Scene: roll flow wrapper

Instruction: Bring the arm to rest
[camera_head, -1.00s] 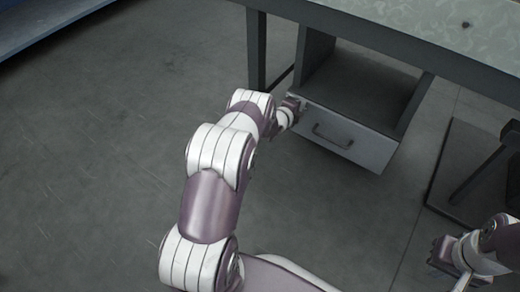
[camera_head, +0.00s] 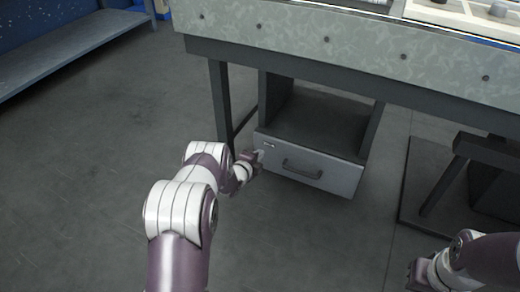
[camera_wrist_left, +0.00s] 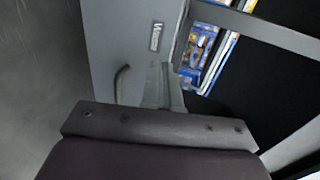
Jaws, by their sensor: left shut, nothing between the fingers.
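My left arm reaches in from the bottom, and its gripper (camera_head: 255,160) is at the left end of the grey drawer front (camera_head: 325,176) under the bench. The gripper is shut and empty. In the head view I cannot tell whether it touches the drawer. In the left wrist view the gripper (camera_wrist_left: 163,88) is seen against the drawer front (camera_wrist_left: 128,45), beside its dark handle (camera_wrist_left: 122,84). My right gripper (camera_head: 416,274) is at the lower right, above the floor; its jaws are too small to read.
The workbench (camera_head: 350,50) runs across the top, with an open shelf above the drawer. Blue and yellow items (camera_wrist_left: 205,50) show beside the drawer front in the wrist view. A dark stand (camera_head: 465,165) is at right. The floor at left is clear.

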